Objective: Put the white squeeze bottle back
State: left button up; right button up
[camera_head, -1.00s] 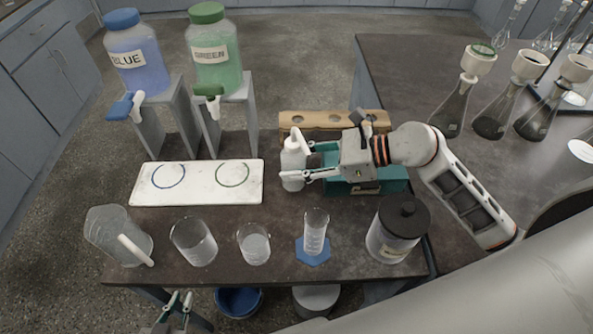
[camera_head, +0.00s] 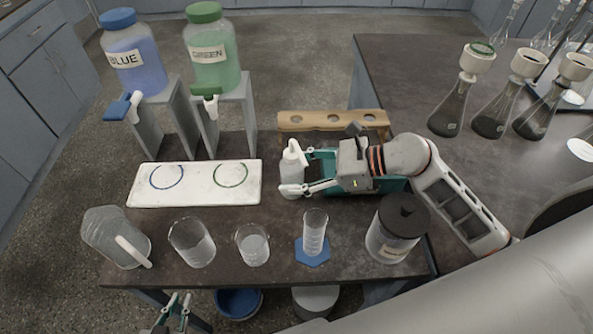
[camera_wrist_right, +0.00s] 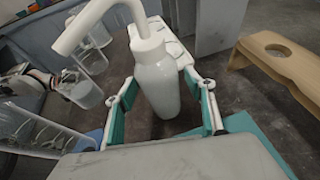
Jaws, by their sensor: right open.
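The white squeeze bottle (camera_head: 291,172) stands upright on the dark table, just right of the white tile with two rings. It also shows large in the right wrist view (camera_wrist_right: 156,78), its bent spout pointing left. In the wrist view the green-padded fingers (camera_wrist_right: 165,112) stand apart on either side of the bottle's lower body. My left gripper (camera_head: 178,306) is at the bottom left, below the table's front edge, with its fingertips apart and empty.
A wooden rack (camera_head: 333,119) stands behind the bottle, and a teal tray (camera_head: 392,185) lies under my right gripper. The white tile (camera_head: 196,199) is to the left. Beakers, a cylinder (camera_head: 314,232) and a black-lidded jar (camera_head: 398,232) line the front edge.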

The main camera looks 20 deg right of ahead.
jog(key=shift+r, duration=0.1)
jog(key=b+v, duration=0.1)
jog(key=v, duration=1)
jog(key=shift+s+d+r, duration=0.2)
jog(key=shift+s+d, duration=0.1)
jog(key=shift+d, duration=0.1)
